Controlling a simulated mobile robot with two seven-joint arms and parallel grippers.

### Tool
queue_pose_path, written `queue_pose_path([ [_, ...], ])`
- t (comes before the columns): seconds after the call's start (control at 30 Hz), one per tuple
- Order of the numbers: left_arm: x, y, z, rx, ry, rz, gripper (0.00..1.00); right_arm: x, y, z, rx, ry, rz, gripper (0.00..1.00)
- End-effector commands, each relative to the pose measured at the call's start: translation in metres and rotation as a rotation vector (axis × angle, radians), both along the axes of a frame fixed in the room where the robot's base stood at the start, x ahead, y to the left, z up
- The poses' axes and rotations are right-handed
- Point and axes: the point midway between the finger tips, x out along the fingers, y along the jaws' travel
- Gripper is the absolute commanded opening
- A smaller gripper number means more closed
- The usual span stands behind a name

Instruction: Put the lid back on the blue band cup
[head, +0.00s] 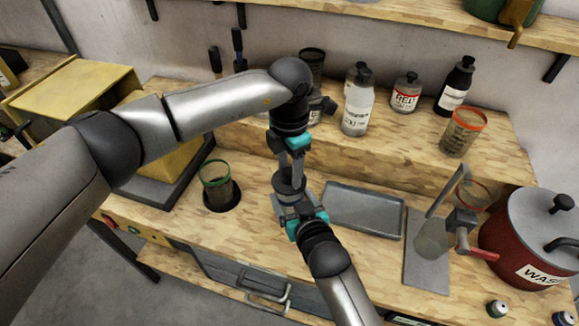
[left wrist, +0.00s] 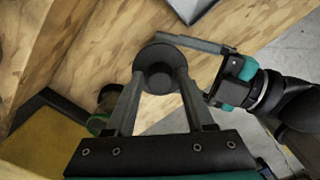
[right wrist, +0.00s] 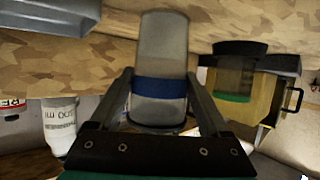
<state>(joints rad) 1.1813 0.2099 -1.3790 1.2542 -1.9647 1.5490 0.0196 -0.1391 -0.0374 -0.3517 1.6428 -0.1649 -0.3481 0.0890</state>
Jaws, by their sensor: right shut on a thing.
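The blue band cup (right wrist: 163,45), grey and translucent with a dark blue band, stands between the fingers of my right gripper (right wrist: 160,95) in the right wrist view. That gripper, shut on the cup, also shows in the head view (head: 297,213). A dark round lid with a knob (left wrist: 158,58) shows from above in the left wrist view and over the cup in the head view (head: 287,187). My left gripper (head: 291,163) points down over the lid, its fingers apart on either side of the knob. I cannot tell whether the lid rests fully on the rim.
A green-rimmed cup (head: 215,180) stands in a dark round holder at left. A grey tray (head: 365,208) lies right of the grippers. A red WASTE pot (head: 520,245) stands far right. Bottles (head: 357,105) and an orange-rimmed cup (head: 462,133) stand on the raised shelf.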

Motion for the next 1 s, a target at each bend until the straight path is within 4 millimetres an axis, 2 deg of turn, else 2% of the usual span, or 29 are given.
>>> queue_pose_path([
  [0.03,0.000,0.000,0.000,0.000,0.000,0.000,0.60,0.000,0.000,0.000,0.000,0.000,0.000,0.00],
  [0.13,0.000,0.000,0.000,0.000,0.000,0.000,0.69,0.000,0.000,0.000,0.000,0.000,0.000,0.00],
  [0.47,0.001,0.000,0.006,0.000,-0.001,0.000,0.69,0.000,0.000,0.000,0.000,0.000,0.000,0.00],
  [0.57,0.001,0.000,0.021,-0.001,-0.004,0.000,0.69,0.000,0.000,0.000,0.000,0.000,0.000,0.00],
  [0.8,0.001,0.000,0.072,-0.001,-0.006,0.000,0.69,0.000,0.000,0.000,0.000,0.000,0.000,0.00],
  [1.0,0.001,0.000,0.106,-0.001,-0.003,0.000,0.69,0.000,0.000,0.000,0.000,0.000,0.000,0.00],
])
